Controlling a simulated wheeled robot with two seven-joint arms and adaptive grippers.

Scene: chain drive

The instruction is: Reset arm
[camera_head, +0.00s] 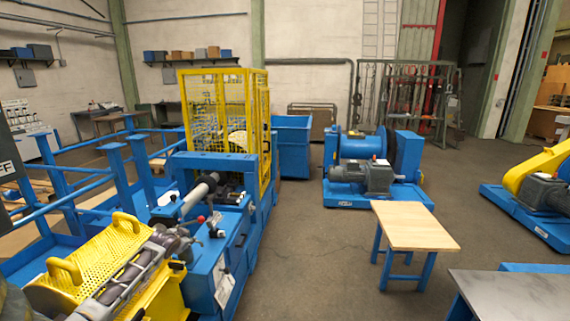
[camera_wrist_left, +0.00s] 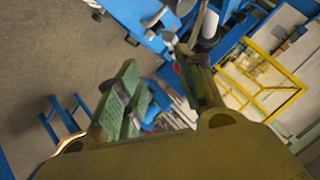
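My left gripper (camera_wrist_left: 160,68) shows in the left wrist view. One finger with a green ridged pad stands left of centre, and a darker finger stands right of centre. The fingers are apart, and I see nothing held between them. Blue machinery and grey floor show beyond them. I cannot make out the left gripper in the head view. My right gripper is in neither view.
A blue machine (camera_head: 232,235) with a yellow perforated guard (camera_head: 95,262) fills the left. A yellow mesh cage (camera_head: 215,105) stands behind. A wooden-topped table (camera_head: 412,226) and a grey-topped table (camera_head: 515,296) stand right. Floor between them is clear.

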